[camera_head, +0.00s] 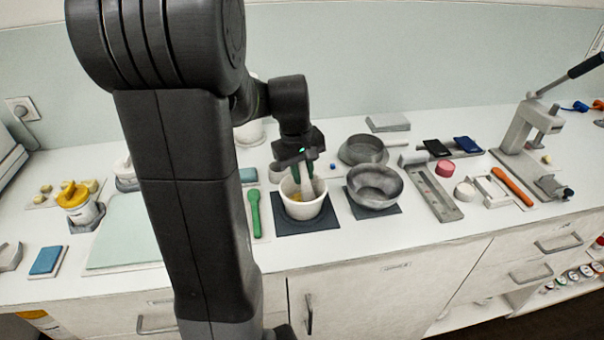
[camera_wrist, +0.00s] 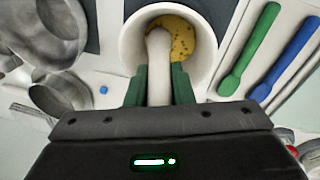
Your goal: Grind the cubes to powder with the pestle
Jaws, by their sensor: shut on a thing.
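The white mortar (camera_head: 303,208) stands on a dark square mat (camera_head: 290,227) near the front of the counter. It also shows in the wrist view (camera_wrist: 128,50). My gripper (camera_wrist: 159,88) is above the mortar's rim, its green fingers shut on the pale pestle (camera_wrist: 158,55). The pestle's rounded end is down inside the mortar, beside or in the yellow, dark-speckled contents (camera_wrist: 182,40). No separate cubes stand out in there; I cannot tell how fine it is. The pestle hides part of the mortar's floor.
A grey stone bowl (camera_head: 374,187) stands right of the mortar, with a grey pan (camera_head: 362,150) behind it. A green spatula (camera_head: 254,212) lies to the left. A small blue cube (camera_wrist: 103,90) lies on the counter. My arm covers the left-centre.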

